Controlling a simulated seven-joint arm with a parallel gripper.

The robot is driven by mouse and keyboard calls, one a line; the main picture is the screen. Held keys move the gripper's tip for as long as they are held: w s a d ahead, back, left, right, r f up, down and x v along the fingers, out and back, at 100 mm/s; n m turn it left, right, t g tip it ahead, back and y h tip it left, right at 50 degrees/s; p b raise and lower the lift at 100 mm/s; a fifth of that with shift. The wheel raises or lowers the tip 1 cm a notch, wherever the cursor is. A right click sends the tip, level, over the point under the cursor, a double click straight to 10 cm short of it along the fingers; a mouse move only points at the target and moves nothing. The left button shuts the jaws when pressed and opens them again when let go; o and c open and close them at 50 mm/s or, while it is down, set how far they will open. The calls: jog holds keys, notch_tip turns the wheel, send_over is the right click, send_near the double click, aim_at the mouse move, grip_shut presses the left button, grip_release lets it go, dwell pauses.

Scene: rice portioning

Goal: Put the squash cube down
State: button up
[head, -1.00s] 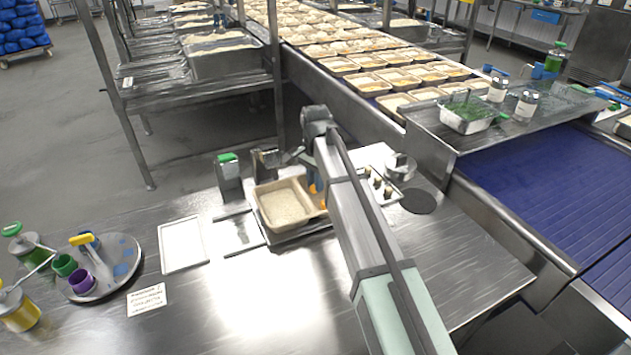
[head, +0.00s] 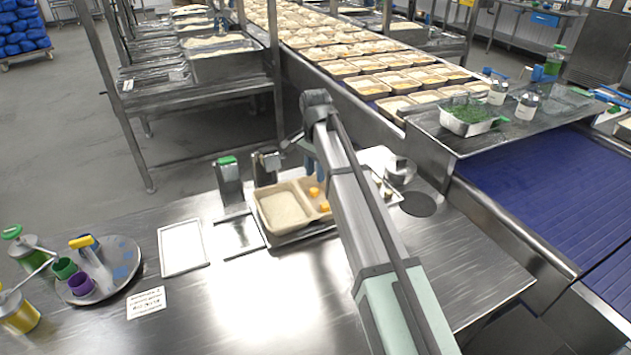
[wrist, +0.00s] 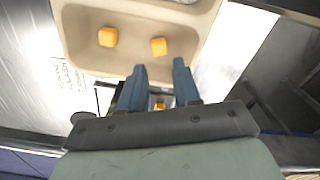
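Two orange squash cubes lie apart in the smaller compartment of the beige tray (head: 257,214), one at the back (head: 315,192) and one nearer (head: 325,207). The wrist view shows them as a left cube (wrist: 108,37) and a right cube (wrist: 158,46). My gripper (head: 315,168) is above that compartment, its blue fingers clear of the cubes. In the wrist view my gripper (wrist: 159,68) is open, with a gap between the fingertips. A smaller orange piece (wrist: 158,105) shows through that gap, lower down; I cannot tell what it rests on.
A metal plate (head: 238,236) and a white-framed panel (head: 183,246) lie to the left. Steel dispensers (head: 229,182) stand behind. A white tray with small pieces is partly hidden by my arm. The table front (head: 270,310) is clear.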

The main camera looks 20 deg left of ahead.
notch_tip(320, 180, up, 7)
dwell(0.3)
dwell(0.5)
